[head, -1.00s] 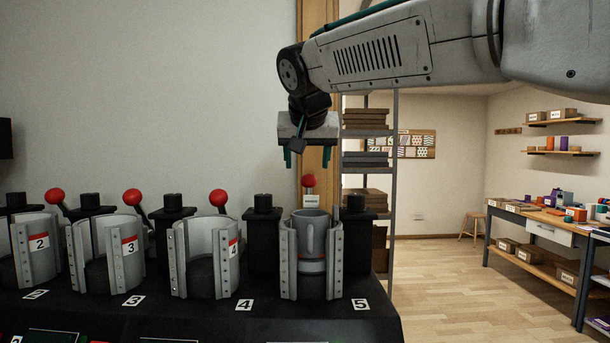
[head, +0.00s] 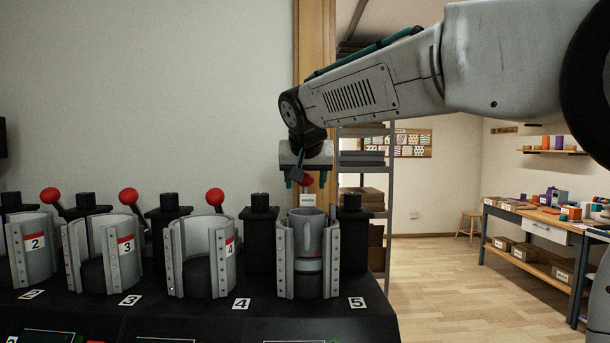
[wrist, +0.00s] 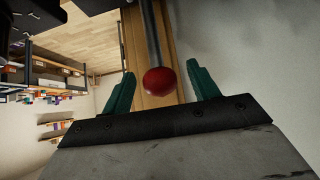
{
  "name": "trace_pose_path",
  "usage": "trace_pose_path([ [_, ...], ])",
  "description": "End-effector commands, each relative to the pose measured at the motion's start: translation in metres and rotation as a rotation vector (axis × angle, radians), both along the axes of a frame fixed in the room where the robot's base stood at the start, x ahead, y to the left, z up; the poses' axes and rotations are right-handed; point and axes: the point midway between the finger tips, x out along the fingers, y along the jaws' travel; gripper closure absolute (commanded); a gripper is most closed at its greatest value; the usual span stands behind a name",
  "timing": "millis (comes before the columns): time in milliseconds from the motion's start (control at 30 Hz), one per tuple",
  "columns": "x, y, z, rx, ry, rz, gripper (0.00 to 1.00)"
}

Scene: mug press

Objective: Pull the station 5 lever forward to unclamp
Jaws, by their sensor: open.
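The station 5 lever has a red ball knob (wrist: 159,81) on a dark rod, seen in the wrist view between the two green fingers of my gripper (wrist: 160,88). The fingers are apart and stand on either side of the knob; I see no contact. In the head view my gripper (head: 306,182) is above and behind station 5, and the knob (head: 306,180) shows only partly behind the fingers. A grey mug (head: 309,236) stands upright in the station 5 clamp (head: 331,262), with the label 5 (head: 357,303) beside it.
Stations to the left have open grey clamps and red-knobbed levers, the nearest being the station 4 lever (head: 215,197). Black posts (head: 261,235) stand behind the clamps. A shelf rack and a workbench (head: 535,222) are at the back right, with open floor between.

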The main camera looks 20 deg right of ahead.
Motion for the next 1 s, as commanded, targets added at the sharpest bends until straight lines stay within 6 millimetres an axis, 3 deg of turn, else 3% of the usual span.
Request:
trace_pose_path([
  [67, 0.0, 0.0, 0.0, 0.0, 0.0, 0.0, 0.43],
  [200, 0.0, 0.0, 0.0, 0.0, 0.0, 0.0, 0.77],
  [1000, -0.022, 0.007, 0.001, 0.0, 0.001, -0.001, 0.77],
])
